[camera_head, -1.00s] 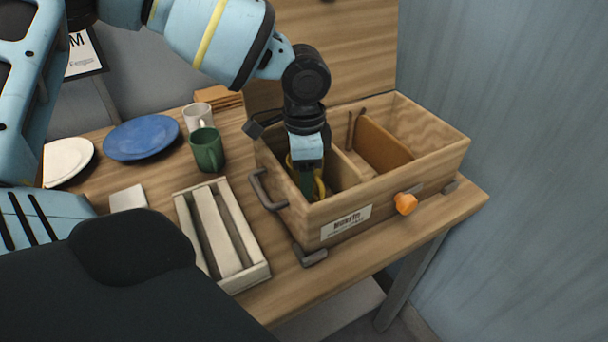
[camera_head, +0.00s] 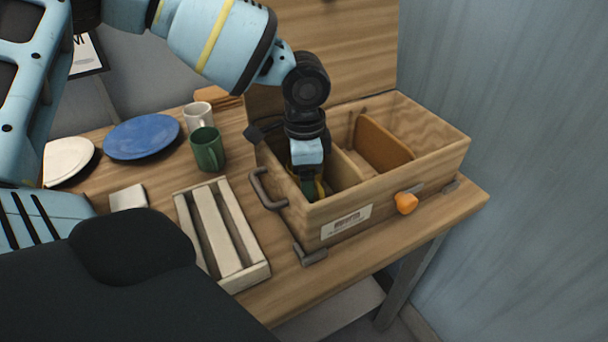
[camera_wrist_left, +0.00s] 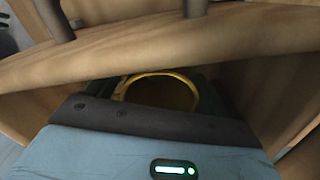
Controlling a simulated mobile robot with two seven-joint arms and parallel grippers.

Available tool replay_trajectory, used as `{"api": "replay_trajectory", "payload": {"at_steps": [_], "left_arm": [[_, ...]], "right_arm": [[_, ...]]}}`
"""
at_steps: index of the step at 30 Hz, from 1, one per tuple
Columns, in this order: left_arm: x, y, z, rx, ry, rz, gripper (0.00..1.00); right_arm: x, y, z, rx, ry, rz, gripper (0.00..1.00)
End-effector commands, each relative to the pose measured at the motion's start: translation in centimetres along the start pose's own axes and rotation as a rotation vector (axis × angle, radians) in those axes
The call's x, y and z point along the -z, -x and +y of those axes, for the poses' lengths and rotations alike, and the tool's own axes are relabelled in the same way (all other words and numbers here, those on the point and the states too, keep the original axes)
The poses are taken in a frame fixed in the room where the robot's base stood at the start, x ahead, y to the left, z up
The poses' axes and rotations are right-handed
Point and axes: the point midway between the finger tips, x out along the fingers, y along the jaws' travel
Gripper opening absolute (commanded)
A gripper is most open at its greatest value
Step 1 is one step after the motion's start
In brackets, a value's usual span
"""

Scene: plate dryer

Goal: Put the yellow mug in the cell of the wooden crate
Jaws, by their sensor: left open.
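The yellow mug (camera_wrist_left: 166,94) is inside the near left cell of the wooden crate (camera_head: 388,205). Its round rim and dark inside show in the left wrist view, and only a sliver of yellow shows in the head view. My left gripper (camera_head: 308,186) reaches down into that cell from above, open, with its fingers at the mug. The fingertips and the mug's base are hidden by the crate's walls, so I cannot tell if the mug touches the floor. My right gripper is not in view.
A green mug (camera_head: 207,150), a white mug (camera_head: 197,117), a blue plate (camera_head: 141,137) and a white plate (camera_head: 66,160) stand left of the crate. A slatted tray (camera_head: 262,274) lies in front.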

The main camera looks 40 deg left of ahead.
Motion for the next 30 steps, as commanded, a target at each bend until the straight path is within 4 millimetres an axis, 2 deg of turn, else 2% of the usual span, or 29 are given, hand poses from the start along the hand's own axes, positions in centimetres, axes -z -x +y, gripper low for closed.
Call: {"api": "replay_trajectory", "payload": {"at_steps": [5, 12, 18, 24, 30], "left_arm": [[0.1, 2.5, -0.1, 0.003, 0.002, 0.005, 0.80], [0.1, 7.4, -0.1, 0.004, 0.002, 0.005, 0.80], [0.1, 10.5, -0.1, 0.003, 0.001, 0.003, 0.80], [0.0, 11.9, 0.0, 0.001, 0.001, 0.000, 0.80], [0.0, 12.1, 0.0, 0.000, 0.000, 0.000, 0.80]], "right_arm": [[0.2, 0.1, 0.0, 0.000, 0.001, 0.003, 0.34], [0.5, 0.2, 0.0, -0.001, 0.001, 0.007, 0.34], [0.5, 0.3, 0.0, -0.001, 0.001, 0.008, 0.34], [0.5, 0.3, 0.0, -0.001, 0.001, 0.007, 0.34], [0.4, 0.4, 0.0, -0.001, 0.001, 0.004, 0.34]]}}
